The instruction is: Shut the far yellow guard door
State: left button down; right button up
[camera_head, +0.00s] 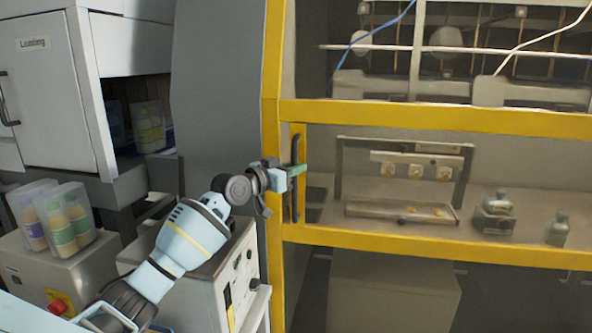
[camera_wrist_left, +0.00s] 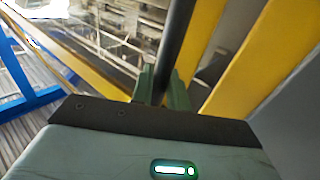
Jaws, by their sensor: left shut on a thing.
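The yellow-framed guard door (camera_head: 420,118) fills the right of the head view, with a clear pane and the machine's inside behind it. Its dark upright bar handle (camera_head: 295,180) sits on a yellow plate at the door's left edge. My left gripper (camera_head: 298,170) reaches the handle from the left and is shut on it. In the left wrist view the dark handle bar (camera_wrist_left: 176,45) runs between the two green fingers (camera_wrist_left: 161,88), with the yellow frame (camera_wrist_left: 240,60) beside it. Whether the door is fully against its post is hard to tell. My right gripper is not in view.
A grey cabinet labelled Loading (camera_head: 45,90) stands at the left. Clear packs of bottles (camera_head: 55,215) rest on a grey box below it. A control box (camera_head: 215,275) stands beneath my left arm. Bottles (camera_head: 497,205) stand inside the machine.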

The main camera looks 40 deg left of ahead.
pick_arm(q)
jog(key=shift+a+r, duration=0.2)
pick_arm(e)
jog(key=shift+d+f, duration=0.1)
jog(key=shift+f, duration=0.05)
pick_arm(q)
jog(key=c, duration=1.6)
grip_release()
jog(key=shift+o, duration=1)
jog(key=shift+s+a+f, duration=0.1)
jog(key=shift+f, duration=0.05)
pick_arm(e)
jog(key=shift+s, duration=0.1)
pick_arm(q)
jog(key=s, duration=0.7)
jog(key=shift+s+b, duration=0.4)
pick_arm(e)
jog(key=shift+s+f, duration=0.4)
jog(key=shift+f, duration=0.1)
pick_arm(q)
jog(key=shift+a, duration=0.1)
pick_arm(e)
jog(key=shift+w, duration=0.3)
